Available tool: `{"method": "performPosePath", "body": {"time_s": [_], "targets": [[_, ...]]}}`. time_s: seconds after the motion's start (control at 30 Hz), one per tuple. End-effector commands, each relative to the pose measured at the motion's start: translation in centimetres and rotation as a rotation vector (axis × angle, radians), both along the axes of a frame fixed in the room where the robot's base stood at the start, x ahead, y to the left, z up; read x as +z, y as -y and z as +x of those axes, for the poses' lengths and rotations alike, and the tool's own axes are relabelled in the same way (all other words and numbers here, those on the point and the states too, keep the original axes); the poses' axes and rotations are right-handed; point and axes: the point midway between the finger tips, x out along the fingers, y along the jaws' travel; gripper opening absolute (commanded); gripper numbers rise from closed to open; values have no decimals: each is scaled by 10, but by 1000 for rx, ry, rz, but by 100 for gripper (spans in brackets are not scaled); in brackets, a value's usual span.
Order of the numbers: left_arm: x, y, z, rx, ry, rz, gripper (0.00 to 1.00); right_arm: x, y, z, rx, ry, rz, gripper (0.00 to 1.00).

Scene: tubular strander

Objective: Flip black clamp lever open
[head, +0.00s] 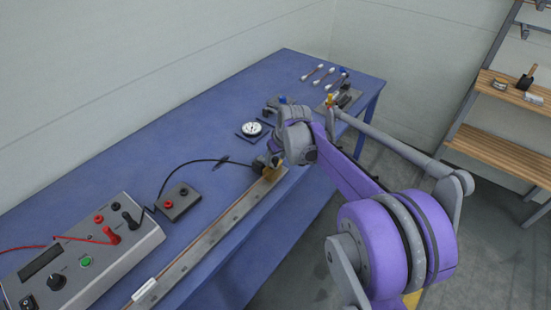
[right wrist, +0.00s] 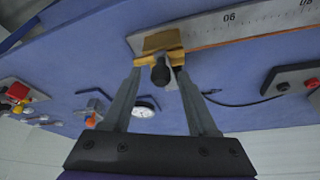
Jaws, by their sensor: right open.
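The black clamp lever (right wrist: 160,76) points toward the camera in the right wrist view, below a brass clamp block (right wrist: 160,42). The block sits at the end of a long metal ruler bar (right wrist: 225,22), which runs along the front of the bench in the head view (head: 208,236). The brass block also shows in the head view (head: 272,172). My right gripper (right wrist: 159,73) is open, with one finger on each side of the lever; I cannot tell whether either touches it. In the head view the gripper (head: 268,162) partly hides the clamp. My left gripper is not in view.
The blue bench (head: 130,170) holds a grey meter box (head: 85,255) with red and black leads, a small terminal box (head: 178,202) and a round dial (head: 252,128). Several small cables (head: 318,72) lie at the back. A wooden shelf (head: 510,92) stands right.

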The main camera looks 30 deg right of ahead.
Motion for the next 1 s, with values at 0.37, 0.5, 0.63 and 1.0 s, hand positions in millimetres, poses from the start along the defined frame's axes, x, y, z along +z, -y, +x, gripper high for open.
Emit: {"method": "performPosePath", "body": {"time_s": [0.37, 0.5, 0.63, 1.0], "targets": [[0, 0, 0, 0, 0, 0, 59, -7, 0, 3, 0, 0, 0, 59], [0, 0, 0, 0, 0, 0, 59, -7, 0, 3, 0, 0, 0, 37], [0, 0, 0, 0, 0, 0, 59, -7, 0, 3, 0, 0, 0, 14], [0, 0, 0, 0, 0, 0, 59, -7, 0, 3, 0, 0, 0, 0]]}}
